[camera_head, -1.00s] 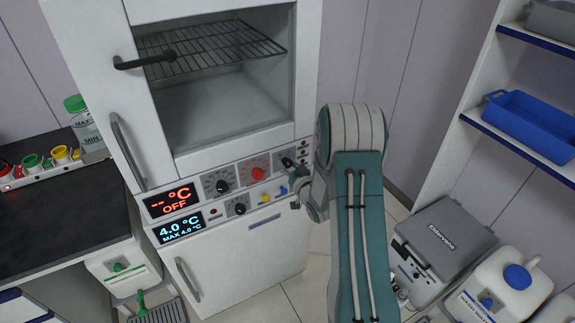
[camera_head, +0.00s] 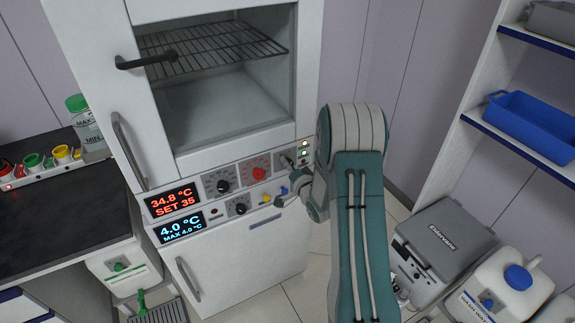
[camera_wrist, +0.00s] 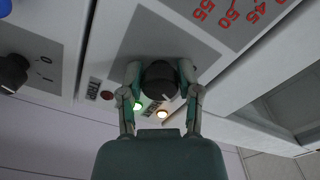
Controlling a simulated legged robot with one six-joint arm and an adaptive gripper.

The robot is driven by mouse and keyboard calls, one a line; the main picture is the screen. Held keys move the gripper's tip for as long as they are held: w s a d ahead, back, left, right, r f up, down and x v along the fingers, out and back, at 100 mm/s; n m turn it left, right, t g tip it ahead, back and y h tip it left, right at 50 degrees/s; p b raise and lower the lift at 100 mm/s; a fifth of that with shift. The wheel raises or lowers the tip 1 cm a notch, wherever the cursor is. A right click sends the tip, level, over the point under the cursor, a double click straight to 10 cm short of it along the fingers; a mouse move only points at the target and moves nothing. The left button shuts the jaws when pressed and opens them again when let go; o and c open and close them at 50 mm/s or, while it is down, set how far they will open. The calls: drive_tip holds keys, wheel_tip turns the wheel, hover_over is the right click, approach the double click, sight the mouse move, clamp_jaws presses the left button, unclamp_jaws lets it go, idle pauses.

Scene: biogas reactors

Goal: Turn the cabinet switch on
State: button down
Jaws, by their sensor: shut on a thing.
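The cabinet switch is a dark round knob (camera_wrist: 160,80) on a grey plate in the wrist view. My gripper (camera_wrist: 160,76) has one finger on each side of the knob and is shut on it. The fingers cover the knob's sides. In the head view my arm reaches the right end of the cabinet's control panel and partly hides that area. The cabinet's red display (camera_head: 173,200) reads 34.8 °C, SET 35. Small indicator lights (camera_head: 304,148) beside the switch are lit, and two lit lamps show below the knob in the wrist view.
A red dial (camera_head: 258,173) and black dials (camera_head: 222,186) sit left of my gripper on the panel. The cabinet's open upper chamber holds a wire rack (camera_head: 210,50).

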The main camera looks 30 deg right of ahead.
drive_tip(key=shift+m, duration=0.4)
drive_tip(key=shift+c, duration=1.5)
unclamp_jaws()
drive_tip(key=shift+w+d, duration=0.1)
drive_tip(key=shift+d, duration=0.05)
drive_tip(key=s, duration=1.2)
drive_tip(key=shift+d, duration=0.2)
